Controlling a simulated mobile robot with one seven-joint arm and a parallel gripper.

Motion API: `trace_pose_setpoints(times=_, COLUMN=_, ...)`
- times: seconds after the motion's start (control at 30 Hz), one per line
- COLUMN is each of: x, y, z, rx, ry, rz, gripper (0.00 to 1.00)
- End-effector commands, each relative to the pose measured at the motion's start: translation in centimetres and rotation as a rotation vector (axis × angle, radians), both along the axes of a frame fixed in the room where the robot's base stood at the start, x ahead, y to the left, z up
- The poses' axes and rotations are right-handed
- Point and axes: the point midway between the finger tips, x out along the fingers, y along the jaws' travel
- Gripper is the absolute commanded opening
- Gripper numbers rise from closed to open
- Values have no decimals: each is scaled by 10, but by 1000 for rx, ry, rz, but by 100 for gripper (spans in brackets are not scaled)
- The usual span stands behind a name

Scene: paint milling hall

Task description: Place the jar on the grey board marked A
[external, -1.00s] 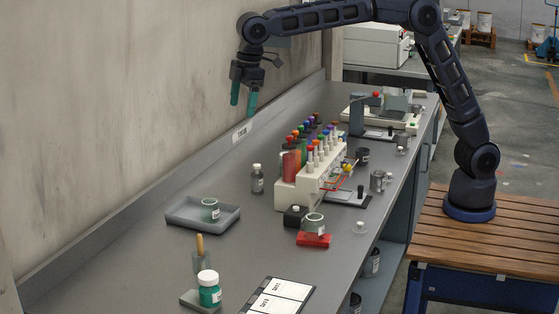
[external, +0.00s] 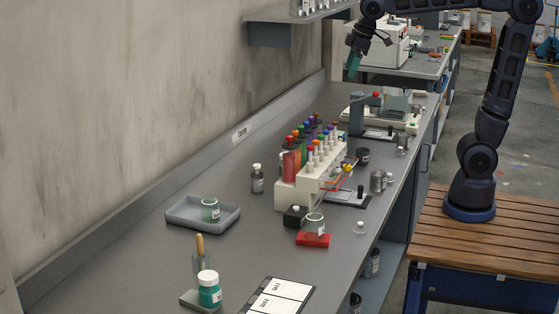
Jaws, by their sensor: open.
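A clear jar with a white label (external: 210,208) stands in a shallow grey tray (external: 178,215) at the left of the bench. A similar clear jar (external: 315,222) stands on a small red board (external: 313,241) near the bench's middle. A teal jar with a white lid (external: 209,291) stands on a small grey board (external: 188,298) at the front left. I cannot read a letter A on any board. My gripper (external: 353,70) is open and empty, high over the far part of the bench, well away from these jars.
A clipboard (external: 280,297) lies at the front. A wall shelf (external: 285,30) hangs at the back. The bench beside the wall is mostly clear.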

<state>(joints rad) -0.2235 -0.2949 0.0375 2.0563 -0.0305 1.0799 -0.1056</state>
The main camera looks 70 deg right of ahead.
Motion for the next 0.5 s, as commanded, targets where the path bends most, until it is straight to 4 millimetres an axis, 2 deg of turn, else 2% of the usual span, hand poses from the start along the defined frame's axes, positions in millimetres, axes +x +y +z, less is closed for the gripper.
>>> trace_pose_setpoints(times=0.03, x=-17, y=-14, z=-4, rx=7, ry=-8, rz=-31, gripper=75)
trace_pose_setpoints(times=0.2, x=-69, y=-52, z=-26, rx=29, ry=-33, rz=-128, gripper=75)
trace_pose_setpoints(times=0.5, x=-155, y=-98, z=-78, rx=70, ry=-74, rz=-290, gripper=75)
